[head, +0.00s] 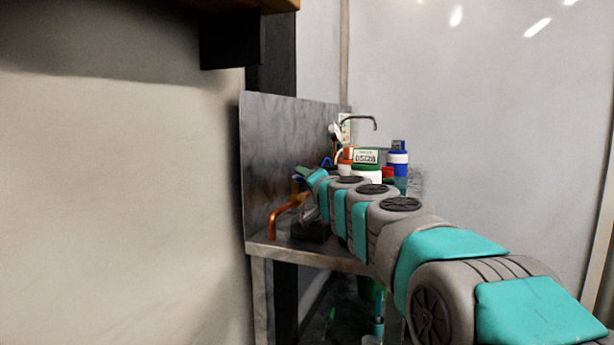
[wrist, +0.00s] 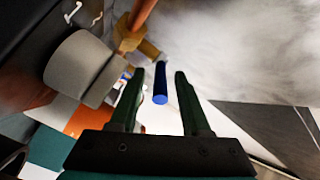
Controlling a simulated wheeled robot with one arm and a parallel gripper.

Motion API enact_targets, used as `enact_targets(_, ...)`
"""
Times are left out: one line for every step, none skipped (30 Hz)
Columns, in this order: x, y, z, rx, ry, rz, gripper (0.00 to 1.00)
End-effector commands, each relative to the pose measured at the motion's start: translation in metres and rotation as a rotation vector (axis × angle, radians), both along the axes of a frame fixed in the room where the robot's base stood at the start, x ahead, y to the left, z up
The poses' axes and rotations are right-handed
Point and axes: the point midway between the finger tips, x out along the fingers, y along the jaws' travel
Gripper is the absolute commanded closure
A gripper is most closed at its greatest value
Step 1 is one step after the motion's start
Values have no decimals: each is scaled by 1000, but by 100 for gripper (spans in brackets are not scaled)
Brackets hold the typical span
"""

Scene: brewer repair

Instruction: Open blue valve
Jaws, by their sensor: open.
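The blue valve handle (wrist: 160,86) shows in the wrist view as a short blue bar, its rounded end facing the camera. It joins a brass fitting (wrist: 130,36) on a copper pipe (wrist: 143,12). My gripper (wrist: 158,77) is open, with one dark green finger on each side of the handle in the picture. Gaps show on both sides, and I see no contact. How deep the handle sits between the fingers is unclear. In the head view my gripper (head: 301,173) is small, near the metal back panel, and a bit of blue (head: 327,162) shows beside it.
A grey cylinder (wrist: 76,66) stands close to the left finger in the wrist view. In the head view a copper pipe (head: 284,211) rises from the metal shelf (head: 262,248). Bottles, including a blue and white one (head: 398,158), stand behind my arm. A metal panel (head: 275,140) borders the left.

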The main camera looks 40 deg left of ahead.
Motion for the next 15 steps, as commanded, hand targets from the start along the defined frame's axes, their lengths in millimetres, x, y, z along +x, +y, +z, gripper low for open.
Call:
enact_targets(0, 0, 0, 0, 0, 0, 53)
enact_targets(0, 0, 0, 0, 0, 0, 53)
enact_targets(0, 0, 0, 0, 0, 0, 53)
enact_targets(0, 0, 0, 0, 0, 0, 53)
enact_targets(0, 0, 0, 1, 0, 1, 53)
enact_targets(0, 0, 0, 1, -1, 0, 53)
enact_targets(0, 0, 0, 1, 0, 1, 56)
enact_targets(0, 0, 0, 1, 0, 1, 60)
enact_targets(0, 0, 0, 1, 0, 1, 64)
enact_targets(0, 0, 0, 1, -1, 0, 68)
enact_targets(0, 0, 0, 0, -1, 1, 71)
enact_targets(0, 0, 0, 0, -1, 1, 75)
enact_targets(0, 0, 0, 0, -1, 1, 79)
enact_targets(0, 0, 0, 0, -1, 1, 82)
enact_targets(0, 0, 0, 1, -1, 0, 87)
